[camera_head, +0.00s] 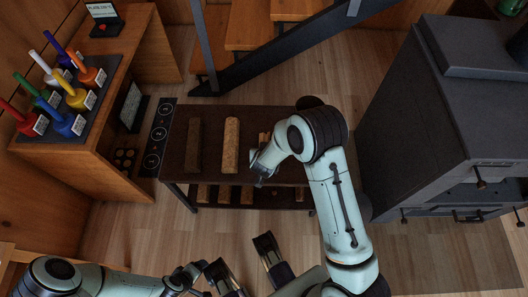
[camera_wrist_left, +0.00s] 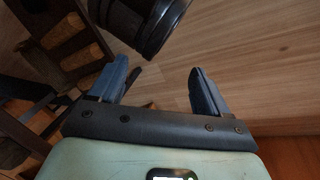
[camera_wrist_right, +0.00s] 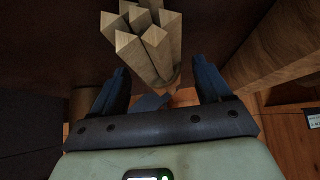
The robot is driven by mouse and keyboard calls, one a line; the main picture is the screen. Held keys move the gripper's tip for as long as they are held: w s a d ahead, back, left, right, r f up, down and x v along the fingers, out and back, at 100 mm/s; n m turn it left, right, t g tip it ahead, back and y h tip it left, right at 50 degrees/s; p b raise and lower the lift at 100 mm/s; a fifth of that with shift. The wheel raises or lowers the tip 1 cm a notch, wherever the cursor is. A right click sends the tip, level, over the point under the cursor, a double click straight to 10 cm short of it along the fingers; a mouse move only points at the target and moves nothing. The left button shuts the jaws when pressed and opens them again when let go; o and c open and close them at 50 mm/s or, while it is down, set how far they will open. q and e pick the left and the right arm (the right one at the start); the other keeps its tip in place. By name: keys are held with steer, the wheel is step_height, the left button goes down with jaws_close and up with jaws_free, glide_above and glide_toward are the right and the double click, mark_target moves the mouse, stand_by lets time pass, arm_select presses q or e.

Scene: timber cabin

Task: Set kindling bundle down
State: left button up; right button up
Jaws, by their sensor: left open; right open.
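The kindling bundle (camera_wrist_right: 148,42), several pale square-ended sticks, shows in the right wrist view just beyond my right gripper (camera_wrist_right: 160,78), against a dark brown surface. The open fingers are to either side of its near end; I cannot tell whether they touch it. In the head view only a small part of the bundle (camera_head: 264,137) shows on the dark bench (camera_head: 212,115), beside my right wrist.
A dark log (camera_head: 194,145) and a lighter log (camera_head: 231,145) lie on the bench left of the bundle. A numbered black strip (camera_head: 158,135) lies left of the bench. A wooden desk (camera_head: 90,150) stands farther left, a dark stove (camera_head: 440,110) right. Stairs rise behind.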

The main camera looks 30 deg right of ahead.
steer(key=shift+w+f, duration=0.1)
steer(key=c, duration=1.2)
